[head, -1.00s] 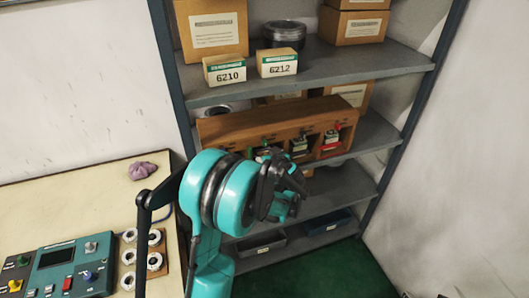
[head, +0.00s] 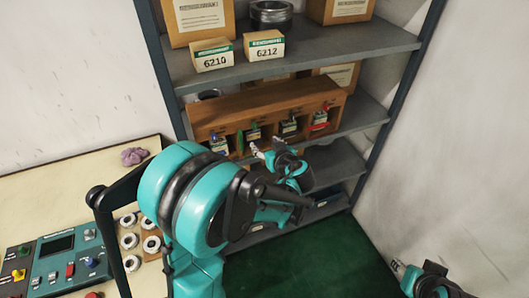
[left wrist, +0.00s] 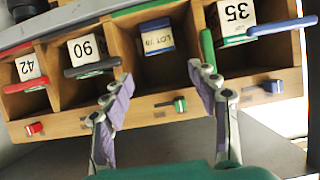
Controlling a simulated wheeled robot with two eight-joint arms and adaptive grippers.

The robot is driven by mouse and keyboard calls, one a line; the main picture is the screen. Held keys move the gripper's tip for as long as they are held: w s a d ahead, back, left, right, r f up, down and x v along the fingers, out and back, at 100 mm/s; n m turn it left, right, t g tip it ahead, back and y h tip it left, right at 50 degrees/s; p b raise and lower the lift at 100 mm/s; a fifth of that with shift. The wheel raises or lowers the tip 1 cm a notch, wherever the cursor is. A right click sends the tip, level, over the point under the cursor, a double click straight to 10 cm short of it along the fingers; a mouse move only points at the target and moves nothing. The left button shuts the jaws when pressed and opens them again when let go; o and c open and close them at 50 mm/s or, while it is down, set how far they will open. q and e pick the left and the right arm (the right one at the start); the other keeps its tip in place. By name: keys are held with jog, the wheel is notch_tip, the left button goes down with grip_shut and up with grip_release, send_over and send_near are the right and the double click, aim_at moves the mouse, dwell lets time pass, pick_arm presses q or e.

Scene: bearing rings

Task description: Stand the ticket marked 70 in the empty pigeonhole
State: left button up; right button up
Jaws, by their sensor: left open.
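A wooden pigeonhole rack (head: 215,112) stands on the middle shelf; the left wrist view shows its compartments close up. A green bar (left wrist: 207,48) lies along that compartment's edge. My left gripper (left wrist: 162,75) is open and empty, its fingers spread in front of this compartment. In the head view the left gripper (head: 268,150) is just before the rack. My right gripper (head: 396,266) is at lower right, its jaws too small to judge.
Boxes marked 6210 (head: 212,56) and 6212 (head: 264,46) stand on the shelf above. Red, dark and blue bars cross the other compartments' fronts. A bench with a control panel (head: 65,258) and bearing rings (head: 130,240) is at left. Shelf uprights flank the rack.

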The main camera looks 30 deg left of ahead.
pick_arm(q)
jog(key=s+d+m+h, duration=0.5)
jog(key=s+d, duration=0.1)
jog(key=s, duration=0.4)
jog(key=s+d+m+g+h, duration=0.1)
jog(key=s+d+m+h, duration=0.3)
jog(key=s+d, duration=0.3)
jog(key=s+h, duration=0.1)
jog(key=s, duration=0.3)
jog(key=shift+s+r+m+g, duration=0.25)
jog(key=shift+r+m+g, duration=0.05)
jog(key=shift+r+m, duration=0.1)
